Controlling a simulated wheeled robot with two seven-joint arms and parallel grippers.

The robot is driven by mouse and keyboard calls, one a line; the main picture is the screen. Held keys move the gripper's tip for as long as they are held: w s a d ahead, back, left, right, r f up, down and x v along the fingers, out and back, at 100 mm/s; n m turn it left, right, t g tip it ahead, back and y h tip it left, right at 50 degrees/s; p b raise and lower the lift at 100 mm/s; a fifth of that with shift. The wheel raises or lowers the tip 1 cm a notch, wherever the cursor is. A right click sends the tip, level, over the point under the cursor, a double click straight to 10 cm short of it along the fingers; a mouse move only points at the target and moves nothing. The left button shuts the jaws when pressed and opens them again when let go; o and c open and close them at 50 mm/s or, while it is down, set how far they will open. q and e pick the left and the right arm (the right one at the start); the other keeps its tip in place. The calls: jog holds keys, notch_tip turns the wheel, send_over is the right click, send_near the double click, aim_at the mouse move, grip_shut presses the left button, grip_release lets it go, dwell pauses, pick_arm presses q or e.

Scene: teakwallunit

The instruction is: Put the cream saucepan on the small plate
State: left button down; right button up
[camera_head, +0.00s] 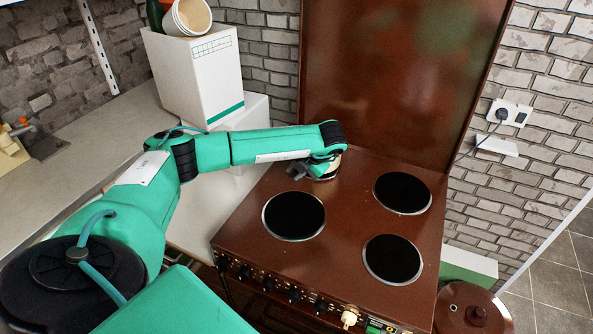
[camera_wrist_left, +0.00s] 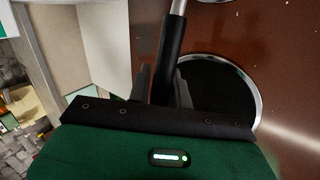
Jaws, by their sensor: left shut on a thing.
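The cream saucepan (camera_head: 333,165) is mostly hidden behind my left gripper at the back left of the brown stove. Its black handle (camera_wrist_left: 171,52) with a metal rod shows in the left wrist view, between the fingers of my left gripper (camera_wrist_left: 163,90). My left gripper (camera_head: 316,167) is shut on this handle. The stove has dark plates: a large one at front left (camera_head: 293,215), one at back right (camera_head: 402,192) and one at front right (camera_head: 392,258). The back left spot is covered by the pan and gripper. I cannot tell whether the pan touches the stove. My right gripper is not in view.
The stove's raised brown lid (camera_head: 390,75) stands upright behind the plates. A white box (camera_head: 195,75) with a tilted bucket (camera_head: 188,17) on top stands at the back left. A grey counter (camera_head: 85,150) runs along the left. Knobs (camera_head: 293,296) line the stove's front edge.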

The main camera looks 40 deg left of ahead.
pick_arm(q)
jog(key=shift+w+f, duration=0.1)
jog(key=shift+f, duration=0.1)
jog(key=c, duration=1.2)
grip_release()
jog(key=shift+s+f, duration=0.15)
jog(key=shift+s, duration=0.05)
jog(key=shift+w+d+r+b, duration=0.1)
jog(key=shift+d+r+b, duration=0.2)
jog(key=shift+r+b, duration=0.1)
jog(key=b+v, duration=0.1)
jog(key=v, duration=1.2)
jog(key=shift+a+r, duration=0.1)
jog(key=shift+r, duration=0.05)
